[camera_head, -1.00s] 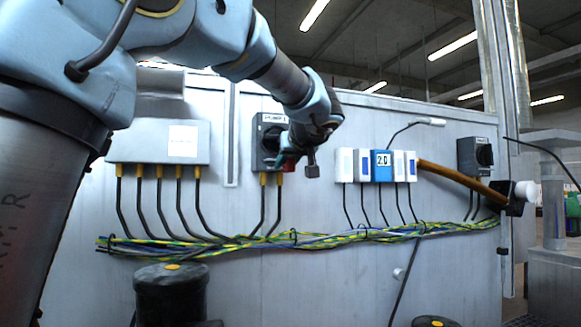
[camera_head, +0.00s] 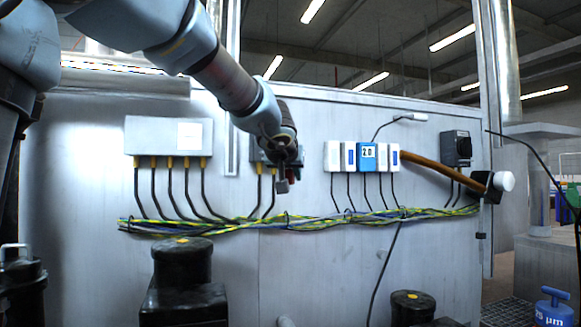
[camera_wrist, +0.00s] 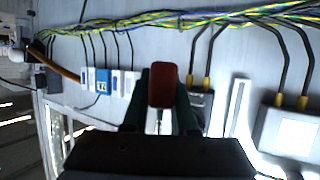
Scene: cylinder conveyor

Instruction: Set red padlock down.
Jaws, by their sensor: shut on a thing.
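The red padlock (camera_wrist: 163,86) is in the middle of the wrist view, with its red body facing the camera. My gripper (camera_wrist: 161,112) is shut on it, with one dark finger on each side. In the head view my gripper (camera_head: 284,172) hangs in front of the wall panel, over the switch box left of the white and blue modules. There the padlock is mostly hidden by the gripper and too small to make out clearly.
A grey box (camera_head: 168,136) and a row of white and blue modules (camera_head: 362,157) are on the panel (camera_head: 330,260). Yellow-green cables (camera_head: 300,222) run below. Black capped cylinders (camera_head: 182,262) stand in front. A blue weight-like object (camera_head: 553,306) is at lower right.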

